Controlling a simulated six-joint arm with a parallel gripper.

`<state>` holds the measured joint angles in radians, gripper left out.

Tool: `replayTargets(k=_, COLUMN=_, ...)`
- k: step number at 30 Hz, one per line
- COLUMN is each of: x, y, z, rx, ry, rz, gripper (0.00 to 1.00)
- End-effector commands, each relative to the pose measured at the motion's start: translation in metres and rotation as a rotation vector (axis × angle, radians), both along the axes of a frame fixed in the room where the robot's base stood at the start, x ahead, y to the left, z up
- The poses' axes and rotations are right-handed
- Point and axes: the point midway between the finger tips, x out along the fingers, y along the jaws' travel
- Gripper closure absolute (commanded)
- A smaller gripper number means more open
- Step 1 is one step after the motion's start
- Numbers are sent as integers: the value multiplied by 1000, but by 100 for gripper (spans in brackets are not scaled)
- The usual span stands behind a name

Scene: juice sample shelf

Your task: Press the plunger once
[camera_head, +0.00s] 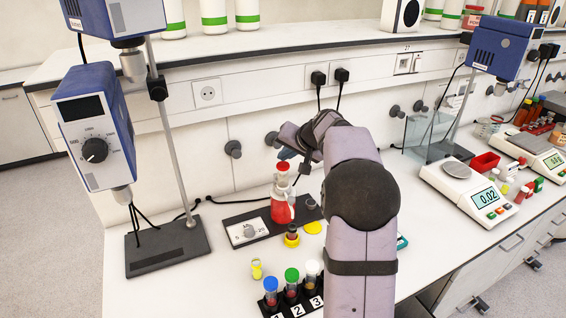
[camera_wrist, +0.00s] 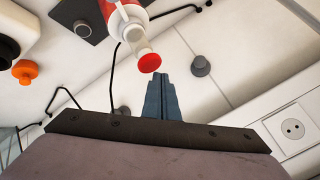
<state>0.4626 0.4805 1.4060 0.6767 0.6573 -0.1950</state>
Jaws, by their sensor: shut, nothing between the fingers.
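My gripper (camera_head: 286,154) is just above the red top in the head view. In the wrist view my gripper's blue-grey fingers (camera_wrist: 160,96) are together and empty, close to the red top. I cannot tell whether they touch it.
A small yellow-ringed cup (camera_head: 291,237) and a yellow disc (camera_head: 312,227) are in front. A rack with capped tubes (camera_head: 292,297) stands nearer. A stirrer stand (camera_head: 165,246) is at left, a balance (camera_head: 470,200) at right.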

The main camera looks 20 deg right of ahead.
Motion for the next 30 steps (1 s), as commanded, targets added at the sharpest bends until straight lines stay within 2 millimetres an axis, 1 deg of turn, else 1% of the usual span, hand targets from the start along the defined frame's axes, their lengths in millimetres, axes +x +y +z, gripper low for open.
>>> replayTargets(k=10, x=0, y=0, z=2, rx=-1, ry=-3, rz=0, gripper=100)
replayTargets(k=14, x=0, y=0, z=7, rx=-1, ry=-3, rz=0, gripper=100)
replayTargets(k=27, x=0, y=-1, z=45, rx=-3, ry=-4, rz=0, gripper=100)
replayTargets(k=30, x=0, y=-1, z=51, rx=-2, ry=-4, rz=-1, gripper=100)
